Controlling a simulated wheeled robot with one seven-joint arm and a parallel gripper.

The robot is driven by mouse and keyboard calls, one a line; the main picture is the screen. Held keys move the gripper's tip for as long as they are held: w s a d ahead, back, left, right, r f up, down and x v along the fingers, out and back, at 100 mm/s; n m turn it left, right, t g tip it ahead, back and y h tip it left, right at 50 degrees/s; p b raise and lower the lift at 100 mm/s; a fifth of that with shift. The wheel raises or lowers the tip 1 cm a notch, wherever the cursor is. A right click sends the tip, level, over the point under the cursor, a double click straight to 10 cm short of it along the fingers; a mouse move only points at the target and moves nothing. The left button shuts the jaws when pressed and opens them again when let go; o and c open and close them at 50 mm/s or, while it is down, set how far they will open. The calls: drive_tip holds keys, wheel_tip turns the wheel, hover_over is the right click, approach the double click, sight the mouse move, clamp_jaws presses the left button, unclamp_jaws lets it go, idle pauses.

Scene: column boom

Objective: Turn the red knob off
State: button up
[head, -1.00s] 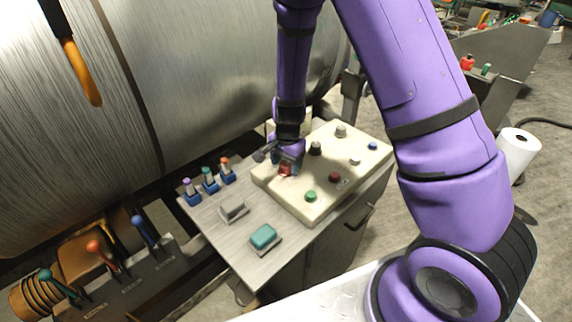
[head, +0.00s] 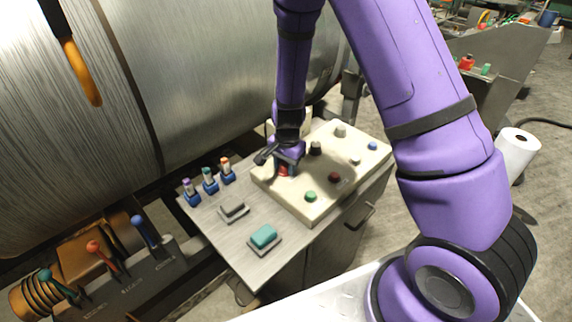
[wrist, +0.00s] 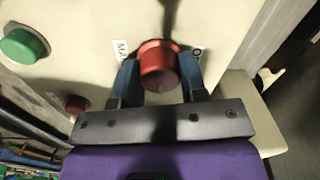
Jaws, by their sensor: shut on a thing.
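The red knob (wrist: 159,66) sits on the cream control panel (wrist: 85,30) in the wrist view, with partly covered label plates beside it. My gripper (wrist: 160,80) is over it, with one blue finger on each side, shut on the knob. In the head view the red knob (head: 284,170) shows just below my gripper (head: 283,163), near the panel's left corner. The label text is mostly hidden, so the knob's setting is hard to read.
The panel also bears a green button (head: 310,196), a dark red button (head: 334,177), a black knob (head: 316,148) and a blue button (head: 373,146). Left of it on the table stand a teal block (head: 263,236), a grey block (head: 233,210) and small coloured-top switches (head: 209,180).

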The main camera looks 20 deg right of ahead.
drive_tip(key=shift+n, duration=0.3)
drive_tip(key=n, duration=0.3)
drive_tip(key=shift+w+n, duration=0.1)
drive_tip(key=shift+n, duration=0.3)
drive_tip(key=n, duration=0.4)
drive_tip(key=shift+n, duration=0.3)
drive_tip(key=n, duration=0.4)
drive_tip(key=shift+a+n, duration=0.1)
drive_tip(key=shift+n, duration=0.2)
drive_tip(key=shift+n+g, duration=0.3)
drive_tip(key=shift+n, duration=1.6)
drive_tip(key=o, duration=0.9)
